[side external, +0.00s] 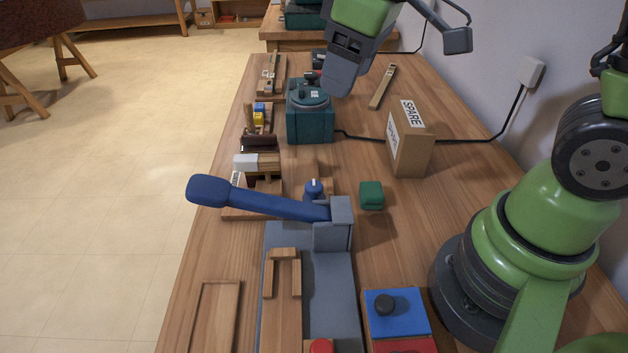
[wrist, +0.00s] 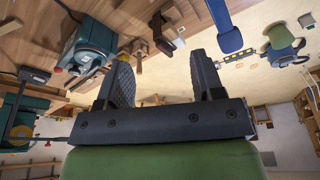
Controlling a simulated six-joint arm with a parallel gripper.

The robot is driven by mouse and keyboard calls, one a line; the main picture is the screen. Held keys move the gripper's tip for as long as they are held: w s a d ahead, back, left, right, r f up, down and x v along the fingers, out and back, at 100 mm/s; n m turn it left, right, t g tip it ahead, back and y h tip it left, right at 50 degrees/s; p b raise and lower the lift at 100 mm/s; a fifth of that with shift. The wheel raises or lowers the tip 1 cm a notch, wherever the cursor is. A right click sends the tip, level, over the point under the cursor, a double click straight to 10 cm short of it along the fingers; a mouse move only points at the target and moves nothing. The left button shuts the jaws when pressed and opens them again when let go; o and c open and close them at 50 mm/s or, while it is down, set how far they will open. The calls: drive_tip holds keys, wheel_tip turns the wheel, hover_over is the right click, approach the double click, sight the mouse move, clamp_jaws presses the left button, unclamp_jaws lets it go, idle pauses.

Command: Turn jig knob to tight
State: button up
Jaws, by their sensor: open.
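A small blue knob (side external: 314,188) with a pale mark on top stands on a wooden base, beside the blue lever in the side external view. I take it as the jig knob; any tight label is too small to read. The wooden jig (side external: 236,212) with a pale key-like block lies left of it, partly behind the lever. My gripper (side external: 338,80) is high above the bench, beside the teal machine and well behind the knob. In the wrist view its two dark fingers (wrist: 161,75) are apart with nothing held between them. I cannot pick out the knob there.
The long blue lever (side external: 262,200) reaches left from a grey press across the knob's near side. A green block (side external: 371,195) sits just right of the knob. The teal machine (side external: 310,115) and a cardboard SPARE box (side external: 410,140) stand behind.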

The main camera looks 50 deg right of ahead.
sight(314, 186)
drive_tip(key=w+f+n+g, duration=0.1)
drive_tip(key=f+n, duration=0.1)
drive_tip(key=f, duration=0.5)
drive_tip(key=w+f+n+g, duration=0.1)
drive_tip(key=w+f, duration=0.1)
drive_tip(key=f, duration=0.5)
drive_tip(key=w+f+n+h, duration=0.1)
drive_tip(key=w+f+n, duration=0.1)
drive_tip(key=f, duration=0.6)
drive_tip(key=shift+w+a+n+g, duration=0.1)
drive_tip(key=shift+a+n+g, duration=0.2)
drive_tip(key=shift+g, duration=0.1)
drive_tip(key=shift+r, duration=0.1)
drive_tip(key=c, duration=0.9)
